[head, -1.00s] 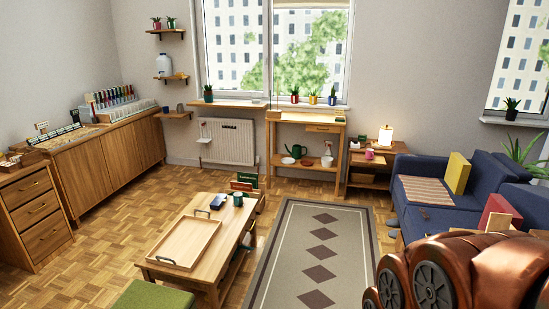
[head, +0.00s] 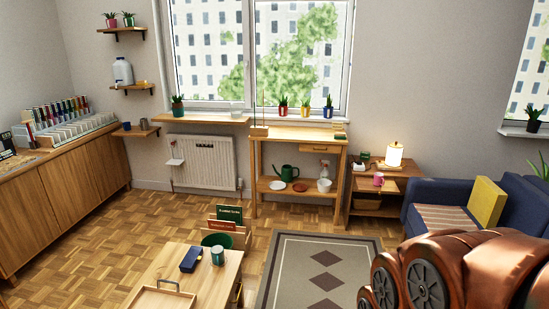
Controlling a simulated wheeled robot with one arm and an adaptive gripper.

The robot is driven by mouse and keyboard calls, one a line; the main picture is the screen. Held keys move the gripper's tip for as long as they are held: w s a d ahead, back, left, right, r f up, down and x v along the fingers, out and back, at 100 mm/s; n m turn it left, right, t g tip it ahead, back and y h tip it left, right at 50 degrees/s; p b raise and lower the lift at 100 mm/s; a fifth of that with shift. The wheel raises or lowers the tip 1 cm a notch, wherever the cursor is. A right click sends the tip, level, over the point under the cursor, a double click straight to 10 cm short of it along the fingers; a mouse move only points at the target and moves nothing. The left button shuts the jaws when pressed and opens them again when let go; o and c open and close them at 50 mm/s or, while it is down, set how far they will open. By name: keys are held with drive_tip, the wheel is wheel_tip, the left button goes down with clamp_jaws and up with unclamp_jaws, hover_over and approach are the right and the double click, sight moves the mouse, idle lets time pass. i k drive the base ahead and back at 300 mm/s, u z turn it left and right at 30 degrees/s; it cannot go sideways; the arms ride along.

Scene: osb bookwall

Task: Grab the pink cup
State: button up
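My arm's copper-brown links fill the lower right corner. My gripper itself does not show in this view, so nothing can be told of its fingers. The cup is well beyond my arm and nothing touches it.
A low coffee table (head: 232,265) with a tray, a dark blue box and a green mug (head: 218,255) stands at the lower left. The blue sofa (head: 436,195) is right of the side table. A patterned rug (head: 290,257) leaves open floor between.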

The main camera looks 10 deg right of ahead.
sight(379, 178)
drive_tip(key=z, duration=0.15)
drive_tip(key=i, duration=1.7)
drive_tip(key=z, duration=0.4)
drive_tip(key=i, duration=1.7)
drive_tip(key=z, duration=0.3)
drive_tip(key=i, duration=1.05)
drive_tip(key=z, duration=0.1)
